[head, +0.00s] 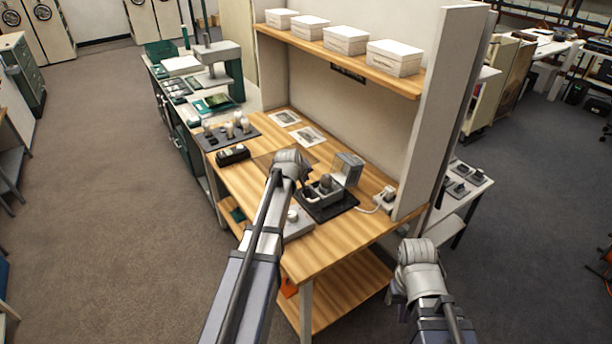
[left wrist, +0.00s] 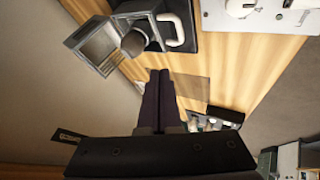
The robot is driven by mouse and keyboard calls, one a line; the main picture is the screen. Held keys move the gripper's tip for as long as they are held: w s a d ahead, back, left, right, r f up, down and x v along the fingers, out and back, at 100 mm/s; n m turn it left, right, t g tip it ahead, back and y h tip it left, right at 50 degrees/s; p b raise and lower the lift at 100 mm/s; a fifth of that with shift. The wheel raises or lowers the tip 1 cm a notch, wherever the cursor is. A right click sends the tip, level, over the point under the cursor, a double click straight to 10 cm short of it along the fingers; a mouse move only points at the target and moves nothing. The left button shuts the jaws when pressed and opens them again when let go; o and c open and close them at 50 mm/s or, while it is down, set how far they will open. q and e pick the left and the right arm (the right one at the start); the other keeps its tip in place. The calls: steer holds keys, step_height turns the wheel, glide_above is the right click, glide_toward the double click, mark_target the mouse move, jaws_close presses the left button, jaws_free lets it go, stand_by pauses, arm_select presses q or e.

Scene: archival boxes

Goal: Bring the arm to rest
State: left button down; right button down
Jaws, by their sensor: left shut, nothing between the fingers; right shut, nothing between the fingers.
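My left arm reaches in from the bottom of the head view, over the wooden workbench (head: 345,250). My left gripper (head: 304,176) is above the bench, left of a grey device with a raised lid, and mostly hidden by its own wrist. In the left wrist view its dark fingers (left wrist: 160,76) lie together with nothing between them. My right arm ends low at the right in the head view, in front of the bench's right end. My right gripper (head: 402,280) is shut and empty, its fingers largely hidden behind the wrist.
A light control box (head: 298,224) lies near the front edge. A dark tray (head: 210,140) holds small items. White boxes (head: 345,40) line the shelf. Floor is open at left.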

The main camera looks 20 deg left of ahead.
arm_select(q)
steer(key=s+d+f+m+g+h, duration=0.1)
steer(key=s+d+f+m+g, duration=0.15)
steer(key=s+d, duration=0.5)
steer(key=s+d+f+m+g, duration=0.1)
steer(key=s+d+m, duration=0.35)
steer(key=d, duration=0.55)
steer(key=s+d+m+g+y, duration=0.1)
steer(key=s+d+m+g, duration=0.1)
steer(key=s, duration=0.8)
steer(key=s+d+f+m+g, duration=0.1)
steer(key=s+d+m+g, duration=0.2)
steer(key=s+d, duration=0.4)
steer(key=s+m, duration=0.1)
steer(key=s, duration=0.3)
steer(key=shift+d+f+y, duration=0.2)
steer(key=shift+f+y, duration=0.05)
steer(key=shift+y, duration=0.15)
